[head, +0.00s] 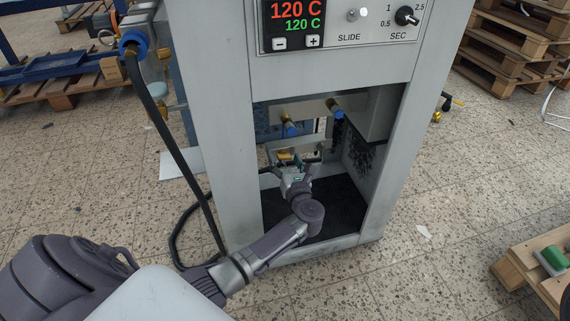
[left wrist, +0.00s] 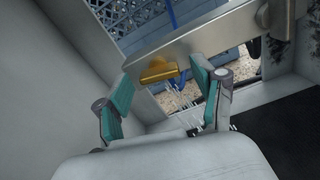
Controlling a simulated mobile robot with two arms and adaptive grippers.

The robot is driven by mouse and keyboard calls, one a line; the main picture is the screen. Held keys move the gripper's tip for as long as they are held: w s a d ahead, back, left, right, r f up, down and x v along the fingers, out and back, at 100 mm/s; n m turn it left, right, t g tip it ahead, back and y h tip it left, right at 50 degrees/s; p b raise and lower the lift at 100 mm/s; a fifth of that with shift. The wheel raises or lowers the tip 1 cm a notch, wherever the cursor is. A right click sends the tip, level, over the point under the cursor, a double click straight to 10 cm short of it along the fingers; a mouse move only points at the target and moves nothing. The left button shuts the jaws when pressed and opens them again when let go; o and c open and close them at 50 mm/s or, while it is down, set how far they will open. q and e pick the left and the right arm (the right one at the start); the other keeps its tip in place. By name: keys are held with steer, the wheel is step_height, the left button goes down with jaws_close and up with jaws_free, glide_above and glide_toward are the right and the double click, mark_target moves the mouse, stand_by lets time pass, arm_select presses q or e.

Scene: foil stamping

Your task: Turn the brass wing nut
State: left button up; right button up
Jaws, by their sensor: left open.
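The brass wing nut (left wrist: 158,72) sits on a grey metal bar (left wrist: 215,40) inside the machine's lower opening. In the head view a small yellow patch at the gripper's tips looks like the same wing nut (head: 284,156). My left gripper (left wrist: 160,82) is open, with its teal-padded fingers to either side of the wing nut in the left wrist view. I see no finger closed on it; the remaining depth gap cannot be told. In the head view the left gripper (head: 293,160) is inside the opening. My right gripper is not in view.
The grey machine (head: 225,130) frames the opening closely on both sides. A black hose (head: 165,140) runs down the left. Pallets (head: 515,40) stand behind right.

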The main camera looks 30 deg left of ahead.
arm_select(q)
steer(key=shift+w+a, duration=0.15)
steer(key=shift+a, duration=0.05)
steer(key=c, duration=1.1)
steer(key=shift+c, duration=0.2)
